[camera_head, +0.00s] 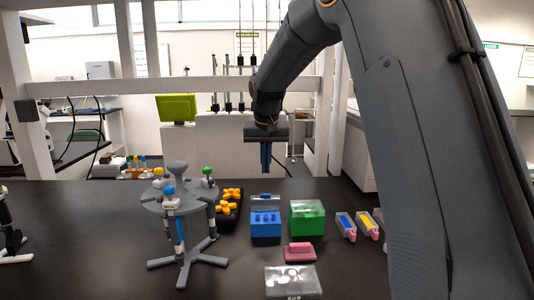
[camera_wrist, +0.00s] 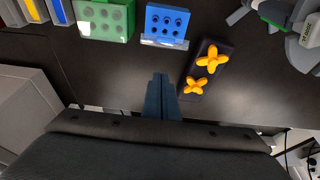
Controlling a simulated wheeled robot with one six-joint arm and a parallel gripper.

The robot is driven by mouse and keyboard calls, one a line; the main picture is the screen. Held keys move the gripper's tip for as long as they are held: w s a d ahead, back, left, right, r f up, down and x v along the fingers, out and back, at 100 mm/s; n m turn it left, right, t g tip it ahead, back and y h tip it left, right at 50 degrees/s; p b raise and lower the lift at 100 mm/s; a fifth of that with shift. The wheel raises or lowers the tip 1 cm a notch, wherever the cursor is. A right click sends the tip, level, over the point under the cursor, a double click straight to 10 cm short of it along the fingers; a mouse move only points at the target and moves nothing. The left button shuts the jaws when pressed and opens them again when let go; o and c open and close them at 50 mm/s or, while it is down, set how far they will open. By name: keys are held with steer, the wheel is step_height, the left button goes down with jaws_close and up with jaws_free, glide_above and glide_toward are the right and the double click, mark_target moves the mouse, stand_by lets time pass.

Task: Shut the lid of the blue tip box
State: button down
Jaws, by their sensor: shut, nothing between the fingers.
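The blue tip box (camera_head: 265,226) stands on the dark bench, right of the grey pipette stand. Its clear lid (camera_head: 265,203) is open and stands up at the box's back edge. In the wrist view the blue box (camera_wrist: 166,20) shows its holes at the top, with the clear lid (camera_wrist: 165,42) along the edge nearest my gripper. My gripper (camera_head: 265,170) points down above and behind the box, apart from it. In the wrist view the gripper's blue fingers (camera_wrist: 161,90) are together and empty.
A green tip box (camera_head: 307,218) stands close right of the blue one. A dark rack with orange pieces (camera_head: 229,208) and the pipette stand (camera_head: 180,205) are to the left. A pink block (camera_head: 299,252) and a clear-topped box (camera_head: 292,281) lie in front.

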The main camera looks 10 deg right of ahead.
mark_target(266, 195)
steer(key=f, duration=0.1)
steer(key=s+f+p, duration=0.1)
steer(key=f, duration=0.1)
steer(key=f+p, duration=0.1)
steer(key=f, duration=0.1)
steer(key=shift+s+a, duration=0.15)
steer(key=shift+s, duration=0.25)
steer(key=shift+s+f+p, duration=0.25)
steer(key=shift+f+p, duration=0.05)
steer(key=shift+f, duration=0.05)
